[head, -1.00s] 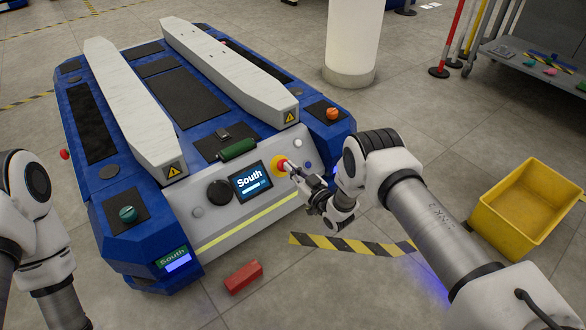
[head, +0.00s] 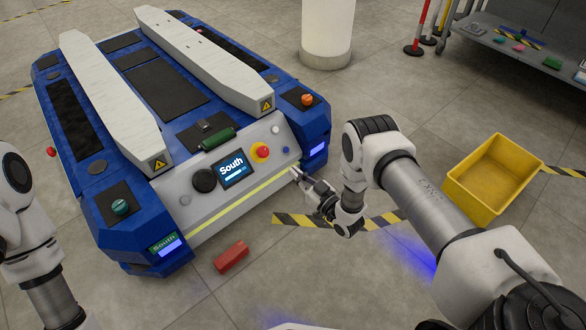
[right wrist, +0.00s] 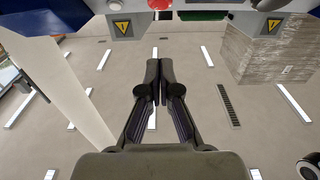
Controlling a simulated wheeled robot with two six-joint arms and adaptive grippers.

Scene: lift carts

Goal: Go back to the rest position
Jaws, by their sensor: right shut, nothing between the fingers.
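My right gripper (head: 302,179) is in front of the lift cart's front panel, right of and below the red emergency button (head: 262,151) on its yellow base. It looks clear of the button. In the right wrist view the two fingers (right wrist: 159,66) are together with nothing between them. The blue and white lift cart (head: 185,199) has a lit screen reading South (head: 233,168). My left arm shows at the left edge of the head view, but its gripper is out of view.
A red brick-like block (head: 231,256) lies on the floor before the cart. A yellow bin (head: 478,207) stands at the right by yellow-black floor tape (head: 300,219). A white pillar (head: 327,30) and a grey trolley (head: 500,45) stand behind.

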